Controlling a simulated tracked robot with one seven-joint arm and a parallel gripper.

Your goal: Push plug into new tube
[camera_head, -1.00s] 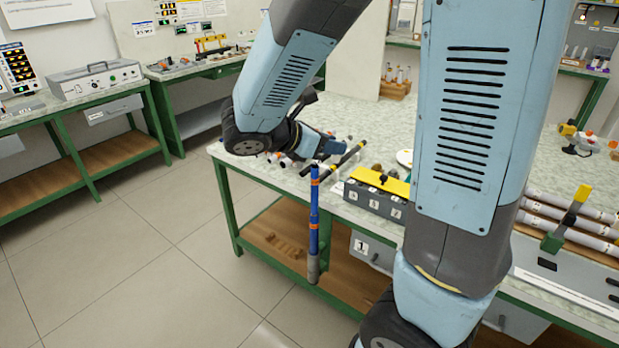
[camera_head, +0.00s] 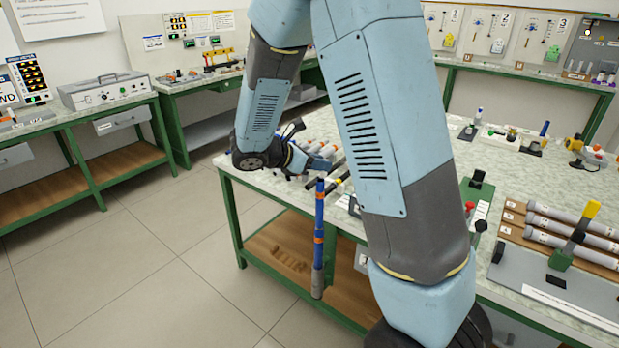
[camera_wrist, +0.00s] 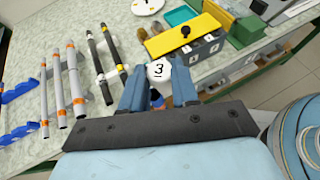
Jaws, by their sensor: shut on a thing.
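In the head view, my gripper is partly hidden over the table's left end, near several rods.
A grey numbered box with a yellow lid (camera_wrist: 183,36) stands close to my right finger. Pale tubes (camera_head: 575,228) lie in a rack at the right.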

